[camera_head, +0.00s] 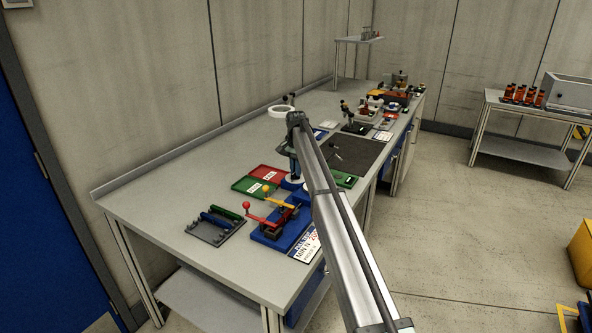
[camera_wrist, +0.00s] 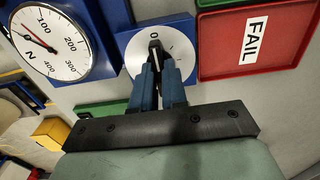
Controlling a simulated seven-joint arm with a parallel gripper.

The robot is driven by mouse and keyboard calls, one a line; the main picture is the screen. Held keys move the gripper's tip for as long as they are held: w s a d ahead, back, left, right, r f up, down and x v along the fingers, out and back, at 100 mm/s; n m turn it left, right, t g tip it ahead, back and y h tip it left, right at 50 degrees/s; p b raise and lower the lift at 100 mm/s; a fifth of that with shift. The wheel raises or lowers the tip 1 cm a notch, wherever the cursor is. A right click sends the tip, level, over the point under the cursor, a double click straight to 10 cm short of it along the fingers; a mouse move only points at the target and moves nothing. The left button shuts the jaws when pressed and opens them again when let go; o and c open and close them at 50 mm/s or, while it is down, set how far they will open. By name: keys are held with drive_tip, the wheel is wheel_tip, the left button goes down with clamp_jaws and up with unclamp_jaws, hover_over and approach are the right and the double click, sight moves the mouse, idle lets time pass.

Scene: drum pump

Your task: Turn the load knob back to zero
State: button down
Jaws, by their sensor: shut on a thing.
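The load knob is a black bar-shaped handle (camera_wrist: 154,47) on a round white dial plate (camera_wrist: 136,57) set on a blue base. In the wrist view my gripper (camera_wrist: 157,70) reaches it with two blue fingers, shut on the knob. A "0" mark shows beside the knob's tip; whether the two line up exactly I cannot tell.
A red FAIL tray (camera_wrist: 204,73) lies close on the right of the dial, and a green tray (camera_head: 243,191) lies beside it on the bench. A blue fixture with red and yellow levers (camera_head: 277,231) and a grey rack (camera_head: 213,236) stand nearer. The bench's left end (camera_head: 150,205) is clear.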

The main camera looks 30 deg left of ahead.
idle(0.3)
drive_tip(key=c, duration=1.2)
unclamp_jaws()
drive_tip(key=shift+o, duration=0.2)
wheel_tip(320, 180, up, 14)
drive_tip(key=shift+f, duration=0.1)
